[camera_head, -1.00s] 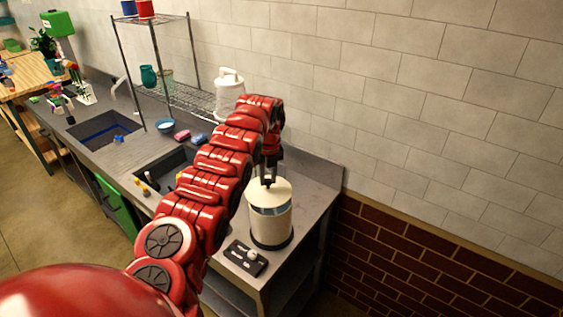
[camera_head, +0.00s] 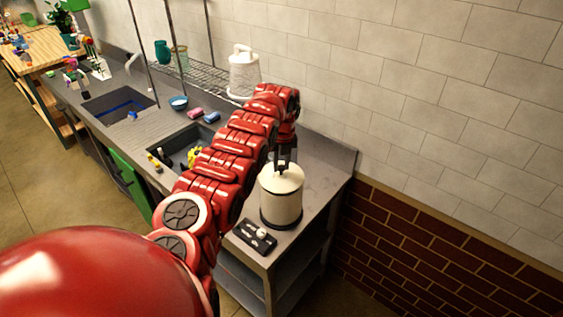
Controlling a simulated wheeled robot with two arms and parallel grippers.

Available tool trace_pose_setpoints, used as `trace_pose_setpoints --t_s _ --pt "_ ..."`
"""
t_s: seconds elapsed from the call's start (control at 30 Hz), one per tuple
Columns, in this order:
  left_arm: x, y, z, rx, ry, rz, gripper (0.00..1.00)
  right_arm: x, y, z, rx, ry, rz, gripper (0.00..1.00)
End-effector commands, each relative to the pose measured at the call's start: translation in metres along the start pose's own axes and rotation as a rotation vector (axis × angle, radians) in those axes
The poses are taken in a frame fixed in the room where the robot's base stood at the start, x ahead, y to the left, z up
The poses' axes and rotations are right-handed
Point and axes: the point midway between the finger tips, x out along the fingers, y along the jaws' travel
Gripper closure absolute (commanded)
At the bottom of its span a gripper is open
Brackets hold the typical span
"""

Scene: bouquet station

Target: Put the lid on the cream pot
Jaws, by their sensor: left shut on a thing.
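The cream pot (camera_head: 281,207) stands upright on the grey counter near its right end, with a dark band around its base. The cream lid (camera_head: 283,179) sits level over the pot's mouth, and I see no gap between lid and rim. My left gripper (camera_head: 285,164) reaches down from above and is shut on the top of the lid, at its dark knob. My right gripper is not in view.
A dark tray with a white knob (camera_head: 257,236) lies just in front of the pot. A white lidded container (camera_head: 243,74) stands behind my arm. The counter's right edge is close to the pot.

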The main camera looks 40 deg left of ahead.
Motion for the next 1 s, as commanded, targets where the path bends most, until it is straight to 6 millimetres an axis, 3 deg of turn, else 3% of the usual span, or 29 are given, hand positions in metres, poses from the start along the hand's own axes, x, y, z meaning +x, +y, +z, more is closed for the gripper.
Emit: trace_pose_setpoints --t_s 1.0 --pt "-0.0012 0.0005 0.0000 0.000 0.001 0.001 1.00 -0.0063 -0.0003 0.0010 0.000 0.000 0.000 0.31"
